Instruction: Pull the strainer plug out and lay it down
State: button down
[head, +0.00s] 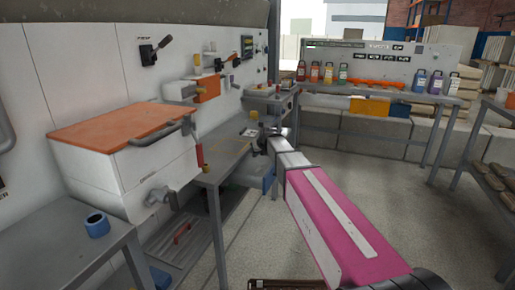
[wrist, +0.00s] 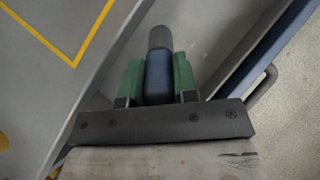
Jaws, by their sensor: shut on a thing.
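In the wrist view my gripper (wrist: 158,77) has its green fingers closed on the sides of a dark blue piece with a grey rounded end, which I take to be the strainer plug (wrist: 159,40). The plug points away from the wrist, over the edge of a grey bench top (wrist: 40,85). No housing shows around its visible end. In the head view my arm reaches to the grey bench (head: 222,160) at the wall; the fingers and plug are too small to make out there.
Yellow lines (wrist: 75,50) mark an area on the bench top. A blue-edged bin (head: 262,181) hangs by the bench edge. An orange-lidded white box (head: 125,150) and a blue ring-shaped piece (head: 96,225) stand at left. Open floor (head: 425,235) lies right.

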jog(key=shift+f, duration=3.4)
jog(key=c, duration=0.8)
grip_release()
